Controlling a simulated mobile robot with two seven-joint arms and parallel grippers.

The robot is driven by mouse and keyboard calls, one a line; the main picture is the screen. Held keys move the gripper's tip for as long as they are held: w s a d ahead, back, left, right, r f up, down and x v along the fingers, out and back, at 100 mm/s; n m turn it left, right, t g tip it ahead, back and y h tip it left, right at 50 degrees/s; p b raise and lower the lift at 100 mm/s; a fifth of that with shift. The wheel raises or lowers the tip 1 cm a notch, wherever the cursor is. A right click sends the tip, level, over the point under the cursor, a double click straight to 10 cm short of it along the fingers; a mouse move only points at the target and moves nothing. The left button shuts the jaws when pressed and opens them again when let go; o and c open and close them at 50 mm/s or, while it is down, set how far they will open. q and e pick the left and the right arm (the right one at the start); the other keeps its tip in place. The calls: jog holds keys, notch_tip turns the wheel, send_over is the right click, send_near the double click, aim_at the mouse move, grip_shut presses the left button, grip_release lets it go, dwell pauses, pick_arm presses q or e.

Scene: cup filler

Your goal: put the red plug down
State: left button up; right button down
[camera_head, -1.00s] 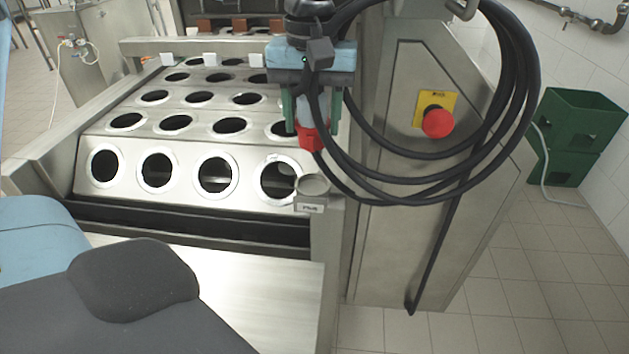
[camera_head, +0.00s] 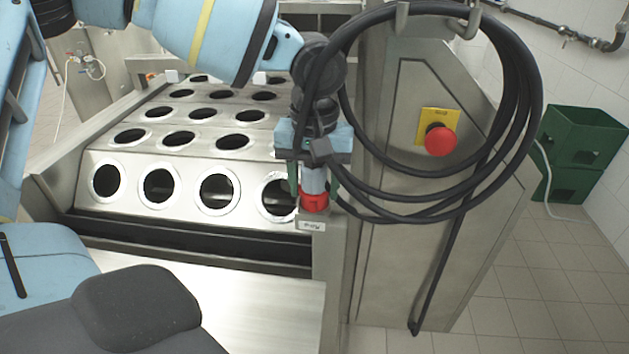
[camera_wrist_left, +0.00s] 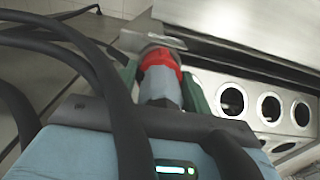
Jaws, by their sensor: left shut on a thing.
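My left gripper (camera_head: 314,189) points down at the front right corner of the steel machine, its green fingers shut on the red plug (camera_head: 314,202). The plug has a grey body and a red collar, and a black cable runs from it. Its red end is at the small labelled holder (camera_head: 311,226) on the corner; I cannot tell whether it is fully seated. In the left wrist view the red plug (camera_wrist_left: 160,59) sits between the green fingers, its red end against the metal holder (camera_wrist_left: 150,40). My right gripper is not in view.
The black cable (camera_head: 530,110) hangs in big loops from a hook, close to my gripper. Left of it is the machine top with rows of round holes (camera_head: 217,191). A red emergency button (camera_head: 441,141) is on the right panel. Green crates (camera_head: 585,135) stand far right.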

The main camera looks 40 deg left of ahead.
pick_arm(q)
jog(key=shift+f, duration=0.3)
jog(key=o, duration=1.3)
notch_tip(320, 180, up, 13)
jog(key=shift+f+p, duration=0.15)
jog(key=shift+p, duration=0.25)
